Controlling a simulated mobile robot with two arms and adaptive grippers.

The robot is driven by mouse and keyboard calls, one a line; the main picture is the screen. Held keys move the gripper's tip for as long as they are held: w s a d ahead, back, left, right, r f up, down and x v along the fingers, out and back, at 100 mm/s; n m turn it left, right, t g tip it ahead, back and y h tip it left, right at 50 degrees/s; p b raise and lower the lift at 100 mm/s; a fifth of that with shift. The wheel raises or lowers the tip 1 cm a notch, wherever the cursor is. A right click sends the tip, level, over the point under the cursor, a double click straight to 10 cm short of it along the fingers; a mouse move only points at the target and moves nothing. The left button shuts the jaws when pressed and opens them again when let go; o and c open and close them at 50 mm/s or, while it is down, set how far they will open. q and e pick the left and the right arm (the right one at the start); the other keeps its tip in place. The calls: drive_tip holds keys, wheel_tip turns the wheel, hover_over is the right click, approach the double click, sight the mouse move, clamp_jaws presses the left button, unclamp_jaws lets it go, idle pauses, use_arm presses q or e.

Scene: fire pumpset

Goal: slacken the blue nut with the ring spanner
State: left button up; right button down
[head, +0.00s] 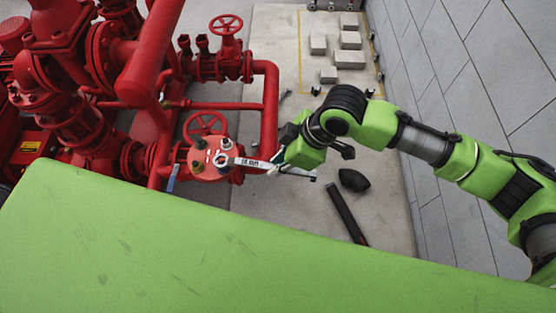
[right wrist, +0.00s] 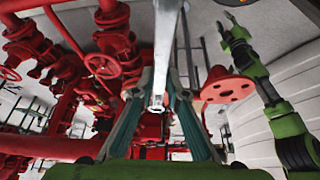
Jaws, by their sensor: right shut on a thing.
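The ring spanner (head: 250,163), a pale flat bar marked "16 mm", lies across my right gripper (head: 277,162), which is shut on its shank. In the head view its left ring end is over or beside the right side of the red round flange (head: 205,167), which carries several bolts. I cannot tell whether the ring is seated around a nut. I cannot make out the blue nut clearly. In the right wrist view the spanner (right wrist: 167,50) runs between the fingers of my right gripper (right wrist: 157,112).
Red pipes and valves fill the left, with handwheels (head: 226,25) near the flange. Grey blocks (head: 349,59) lie on the pale floor at the back. A dark bar (head: 346,212) and a black lump (head: 354,180) lie right of the flange. A grey wall stands at right.

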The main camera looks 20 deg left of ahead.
drive_tip(key=shift+f+b, duration=0.75)
drive_tip(key=shift+f, duration=0.6)
idle(0.4)
idle(0.3)
drive_tip(key=shift+w+a+n, duration=0.1)
drive_tip(key=shift+w+n, duration=0.2)
drive_tip(key=shift+w, duration=0.1)
drive_tip(key=shift+w+a+n+g, duration=0.15)
drive_tip(key=shift+w+n+g, duration=0.25)
drive_tip(key=shift+w+n, duration=0.35)
drive_tip(key=shift+s+m+p, duration=0.35)
drive_tip(key=shift+p, duration=0.1)
drive_tip(key=shift+r, duration=0.1)
wheel_tip(320, 180, up, 5)
drive_tip(key=p, duration=0.5)
idle(0.4)
